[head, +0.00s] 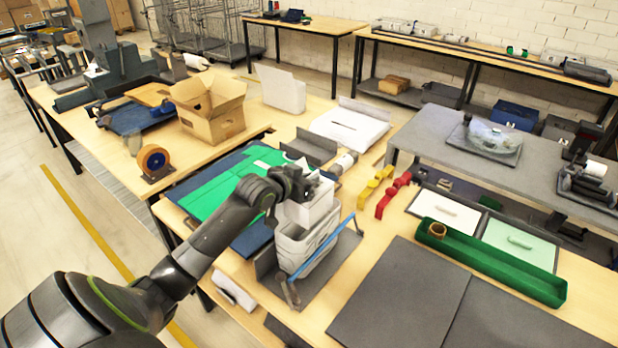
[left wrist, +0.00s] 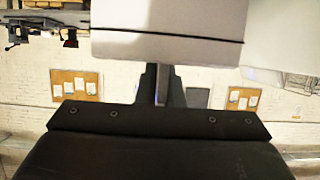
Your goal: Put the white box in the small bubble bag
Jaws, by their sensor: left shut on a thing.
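My left gripper (head: 300,184) is over the packing station and shut on the white box (head: 313,207). In the left wrist view the white box (left wrist: 165,28) fills the top middle, with a thin dark line across it. In the head view it hangs at the mouth of a pale grey-white bag (head: 300,250), which looks like the small bubble bag and stands upright on a dark stand with a blue bar (head: 318,250). The box's lower end overlaps the bag's top edge; I cannot tell how far it is inside. My right gripper is not in view.
A green sheet (head: 225,190) lies left of the stand. Yellow (head: 372,188) and red (head: 392,195) tools lie to its right. A green tray (head: 490,262) and dark mats (head: 400,300) cover the front right. An open carton (head: 212,108) stands behind.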

